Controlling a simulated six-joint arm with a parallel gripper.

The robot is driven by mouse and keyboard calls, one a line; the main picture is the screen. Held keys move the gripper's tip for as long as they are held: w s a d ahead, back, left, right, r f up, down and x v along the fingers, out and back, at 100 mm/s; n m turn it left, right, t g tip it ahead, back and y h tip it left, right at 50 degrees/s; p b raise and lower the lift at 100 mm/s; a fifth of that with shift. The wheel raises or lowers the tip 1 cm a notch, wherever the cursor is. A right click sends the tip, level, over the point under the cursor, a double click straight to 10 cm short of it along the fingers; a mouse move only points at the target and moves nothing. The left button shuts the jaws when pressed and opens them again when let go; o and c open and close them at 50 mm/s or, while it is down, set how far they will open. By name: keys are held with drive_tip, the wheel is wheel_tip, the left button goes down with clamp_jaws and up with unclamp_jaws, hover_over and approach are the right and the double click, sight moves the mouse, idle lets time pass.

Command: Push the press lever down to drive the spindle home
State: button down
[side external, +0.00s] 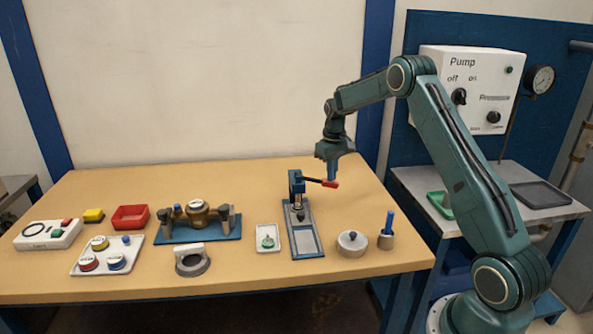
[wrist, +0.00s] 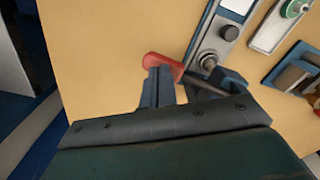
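My gripper (side external: 332,176) points down just over that grip, fingers together. In the wrist view, the fingertips (wrist: 158,70) are right at the red grip (wrist: 165,64); whether they touch it is unclear. The spindle (wrist: 207,61) shows under the press head (wrist: 229,80), partly hidden.
A valve fixture (side external: 208,231) is further left.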

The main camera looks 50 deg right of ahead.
drive_tip(key=shift+r, duration=0.15)
wheel_tip(320, 180, up, 13)
idle(2.1)
drive_tip(key=s+a+r+t, duration=0.1)
drive_tip(key=s+a+r, duration=0.3)
drive_tip(key=a, duration=0.2)
drive_tip(key=s+a+r+n+t, duration=0.1)
drive_tip(key=s+a+r, duration=0.3)
drive_tip(key=a, duration=0.2)
drive_tip(key=s+a+r+t, duration=0.1)
drive_tip(key=s+a+r, duration=0.25)
drive_tip(key=a, duration=0.35)
drive_tip(key=s+a+f+n+t, duration=0.1)
drive_tip(key=s+a+f, duration=0.1)
drive_tip(key=s+a, duration=0.3)
drive_tip(key=s+a+f+n+t, duration=0.1)
drive_tip(key=s+a+f, duration=0.2)
drive_tip(key=s, duration=1.1)
drive_tip(key=shift+a+f+t, duration=0.2)
drive_tip(key=shift+a+t, duration=0.1)
drive_tip(key=shift+a, duration=0.95)
